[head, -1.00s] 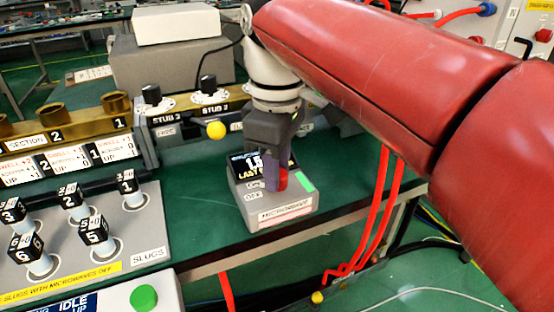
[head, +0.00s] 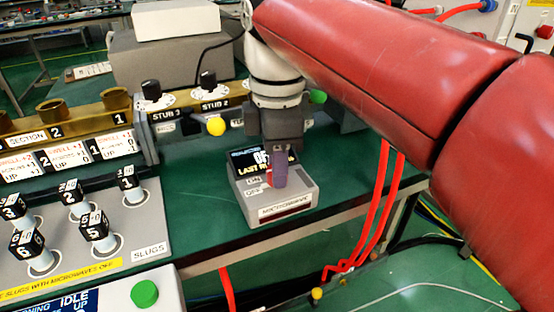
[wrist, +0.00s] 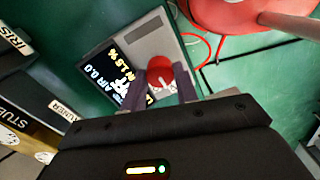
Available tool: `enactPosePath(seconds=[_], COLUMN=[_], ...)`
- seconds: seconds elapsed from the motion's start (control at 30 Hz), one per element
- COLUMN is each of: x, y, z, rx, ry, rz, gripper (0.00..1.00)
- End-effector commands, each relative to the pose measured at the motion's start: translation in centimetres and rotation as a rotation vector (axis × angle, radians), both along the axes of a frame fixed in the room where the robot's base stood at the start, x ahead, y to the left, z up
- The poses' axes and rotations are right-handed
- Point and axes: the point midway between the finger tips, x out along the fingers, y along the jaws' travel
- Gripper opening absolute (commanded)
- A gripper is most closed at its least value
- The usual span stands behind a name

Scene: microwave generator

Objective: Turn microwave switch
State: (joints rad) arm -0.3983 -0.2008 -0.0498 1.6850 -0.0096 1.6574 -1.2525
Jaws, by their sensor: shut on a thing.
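The microwave box (head: 298,190) is a small grey unit on the green bench, with a dark display (head: 246,160) and ON and OFF labels (head: 253,186) at its left. Its red knob is mostly hidden behind a finger in the head view, with a sliver at the finger's left. In the wrist view the round red knob (wrist: 160,70) with a white pointer mark shows between the fingertips. My gripper (head: 277,168) points down over the box, shut on the red knob. It also shows in the wrist view (wrist: 158,92).
A slugs tray (head: 150,222) with several black cubes on pegs stands left. Red cables (head: 380,215) hang at the right bench edge. A green button (head: 144,293) is at the front left.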

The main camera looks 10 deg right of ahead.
Motion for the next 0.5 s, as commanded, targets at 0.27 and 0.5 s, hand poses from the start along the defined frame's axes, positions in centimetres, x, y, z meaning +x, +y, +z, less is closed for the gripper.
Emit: enactPosePath(seconds=[0.27, 0.5], x=[0.01, 0.00], y=[0.02, 0.02], z=[0.03, 0.03], rx=[0.000, 0.000], ry=[-0.001, -0.001], rz=[0.004, 0.004], gripper=[0.07, 0.52])
